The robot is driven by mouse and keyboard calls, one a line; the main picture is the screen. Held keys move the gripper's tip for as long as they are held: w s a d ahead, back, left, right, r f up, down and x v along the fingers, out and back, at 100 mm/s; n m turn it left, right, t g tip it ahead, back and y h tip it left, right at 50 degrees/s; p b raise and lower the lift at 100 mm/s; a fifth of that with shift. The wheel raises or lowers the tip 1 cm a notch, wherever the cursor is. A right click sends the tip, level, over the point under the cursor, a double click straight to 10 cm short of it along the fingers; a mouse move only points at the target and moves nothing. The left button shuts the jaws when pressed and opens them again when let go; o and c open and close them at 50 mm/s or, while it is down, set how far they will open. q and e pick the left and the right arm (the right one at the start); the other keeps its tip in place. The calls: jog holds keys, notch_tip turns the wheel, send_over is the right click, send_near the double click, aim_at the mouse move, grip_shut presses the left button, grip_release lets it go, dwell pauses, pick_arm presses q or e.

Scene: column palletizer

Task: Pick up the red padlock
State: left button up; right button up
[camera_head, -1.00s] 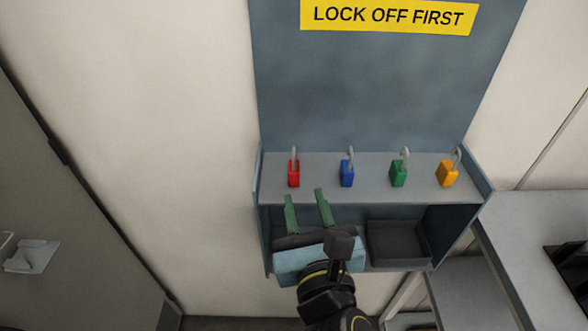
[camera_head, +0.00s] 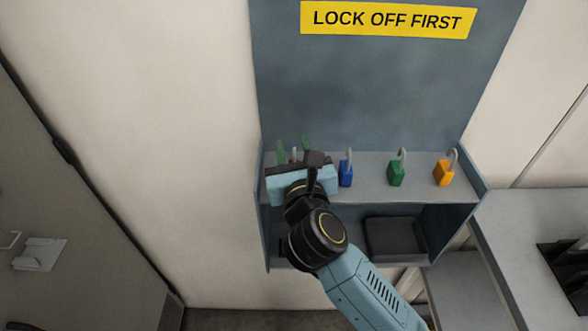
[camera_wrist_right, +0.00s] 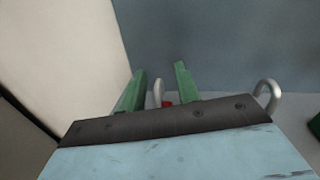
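The red padlock is mostly hidden behind my right gripper in the head view; its grey shackle (camera_head: 294,154) shows between the fingers. In the right wrist view a small patch of the red body (camera_wrist_right: 167,103) and the shackle (camera_wrist_right: 158,92) show between the two green fingers. My right gripper (camera_head: 293,146) is open at the left end of the shelf, one finger on each side of the padlock. A gap shows beside the shackle in the wrist view (camera_wrist_right: 160,84); contact with the body is hidden. My left gripper is not in view.
A blue padlock (camera_head: 346,174) stands close right of my gripper, then a green padlock (camera_head: 396,173) and a yellow padlock (camera_head: 444,173). They stand on the grey shelf (camera_head: 420,182) against a blue-grey back panel (camera_head: 360,90). A dark tray (camera_head: 393,239) sits below.

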grip_shut()
dwell(0.5)
